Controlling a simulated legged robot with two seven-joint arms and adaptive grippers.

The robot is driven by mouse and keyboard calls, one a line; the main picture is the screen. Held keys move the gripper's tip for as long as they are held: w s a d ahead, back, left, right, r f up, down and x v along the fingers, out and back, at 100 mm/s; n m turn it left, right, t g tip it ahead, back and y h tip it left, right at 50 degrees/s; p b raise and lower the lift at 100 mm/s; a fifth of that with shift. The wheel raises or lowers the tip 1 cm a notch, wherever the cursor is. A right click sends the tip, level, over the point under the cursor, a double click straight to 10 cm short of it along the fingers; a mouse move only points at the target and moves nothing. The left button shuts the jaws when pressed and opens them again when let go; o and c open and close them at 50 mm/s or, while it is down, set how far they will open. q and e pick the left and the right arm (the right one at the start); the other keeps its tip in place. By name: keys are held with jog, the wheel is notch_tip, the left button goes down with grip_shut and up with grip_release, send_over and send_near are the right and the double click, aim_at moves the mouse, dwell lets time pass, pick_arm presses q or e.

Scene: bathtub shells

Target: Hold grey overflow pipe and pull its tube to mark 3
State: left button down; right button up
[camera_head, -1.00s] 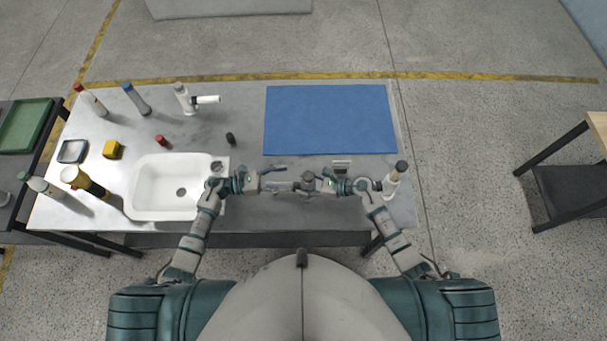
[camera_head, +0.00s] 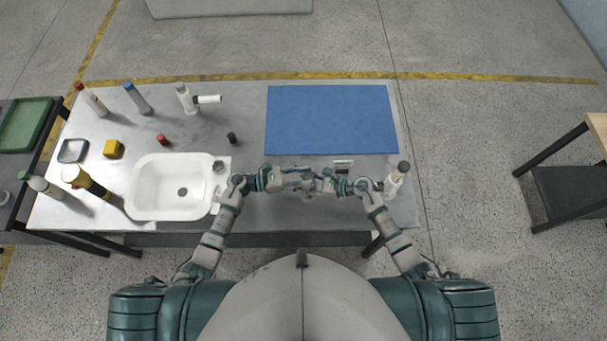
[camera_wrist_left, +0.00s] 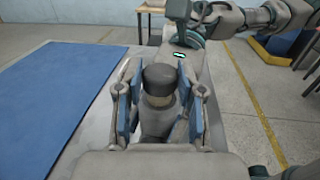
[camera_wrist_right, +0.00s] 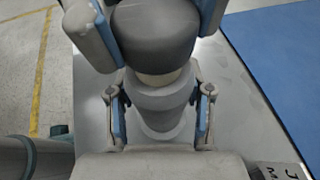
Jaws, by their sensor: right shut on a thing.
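In the left wrist view the cap (camera_wrist_left: 158,80) sits between the blue pads with gaps at both sides, so this gripper is open. No numbered marks on the tube can be read.
A white basin (camera_head: 155,200) lies left of my left arm. A blue mat (camera_head: 330,120) covers the table beyond the grippers. A small lettered block (camera_head: 343,164) stands close by my right gripper, and a white pipe with dark cap (camera_head: 396,177) stands to its right.

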pick_arm(q)
jog(key=shift+w+a+r, duration=0.15)
jog(key=shift+r, duration=1.4)
jog(key=shift+w+a+r, duration=0.1)
jog(key=shift+a+r, duration=0.05)
jog(key=shift+r, duration=1.35)
pick_arm(e)
jog(key=shift+s+f, duration=0.15)
jog(key=shift+f, duration=0.05)
pick_arm(q)
jog(key=c, duration=0.7)
grip_release()
jog(key=shift+s, duration=0.1)
jog(key=shift+a, duration=0.1)
pick_arm(e)
jog(key=shift+a, duration=0.1)
pick_arm(q)
jog(key=s+a, duration=0.1)
jog(key=a, duration=1)
jog(key=shift+s+a, duration=0.3)
jog(key=shift+a, duration=0.05)
